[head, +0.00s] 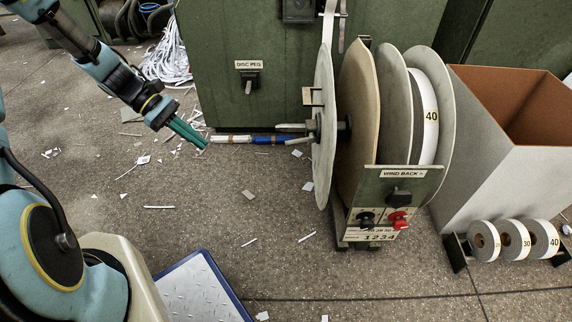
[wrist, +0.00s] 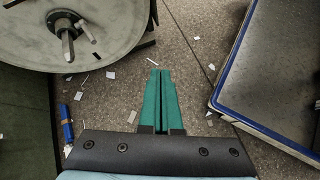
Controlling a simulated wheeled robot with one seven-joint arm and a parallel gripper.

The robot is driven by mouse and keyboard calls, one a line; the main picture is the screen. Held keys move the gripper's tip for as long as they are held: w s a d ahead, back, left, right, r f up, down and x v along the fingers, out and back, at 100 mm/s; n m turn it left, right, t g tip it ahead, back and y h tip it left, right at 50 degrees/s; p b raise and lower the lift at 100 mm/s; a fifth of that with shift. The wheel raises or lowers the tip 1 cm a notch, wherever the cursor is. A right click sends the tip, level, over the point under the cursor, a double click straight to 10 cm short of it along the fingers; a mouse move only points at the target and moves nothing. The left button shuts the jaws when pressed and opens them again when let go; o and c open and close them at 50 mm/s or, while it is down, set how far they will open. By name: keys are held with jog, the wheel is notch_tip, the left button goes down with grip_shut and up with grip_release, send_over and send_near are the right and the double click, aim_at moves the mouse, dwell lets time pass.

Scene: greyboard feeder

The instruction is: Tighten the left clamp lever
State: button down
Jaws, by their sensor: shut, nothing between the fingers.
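The left grey disc (head: 323,165) of the reel stand faces left. A dark hub with a short grey bar (head: 291,128) sticks out from its middle, apparently the clamp lever. In the wrist view the disc (wrist: 110,57) fills the upper left, with the hub and its bars (wrist: 68,46) at its centre. My gripper (head: 204,146) has green fingers closed together, with nothing between them. It is in the air left of the disc, well apart from the lever. In the wrist view the gripper (wrist: 160,74) points at the floor, right of the disc.
A blue and white rod (head: 262,140) lies between my gripper and the disc. A green cabinet (head: 225,50) stands behind. A control box (head: 392,184) is in front of the reels. A blue-edged plate (head: 197,290) lies front left. Paper scraps litter the floor.

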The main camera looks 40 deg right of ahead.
aim_at(299, 140)
jog(key=d+f+n+g+h+b, duration=0.2)
jog(key=d+f+n+h+b, duration=0.2)
jog(key=d+f, duration=0.4)
jog(key=d+f+n+g+h+b, duration=0.2)
jog(key=d+f+n+h+b, duration=0.2)
jog(key=f, duration=0.9)
jog(key=d+h+b, duration=0.3)
jog(key=d, duration=0.1)
jog(key=shift+s+f+n+h+b, duration=0.2)
jog(key=shift+n+h+b, duration=0.1)
jog(key=shift+b, duration=0.05)
jog(key=shift+s+d, duration=0.1)
jog(key=s+d+r+b, duration=0.4)
jog(key=s+d+r, duration=0.1)
jog(key=d+r, duration=0.2)
jog(key=shift+d, duration=0.45)
jog(key=shift+w, duration=0.1)
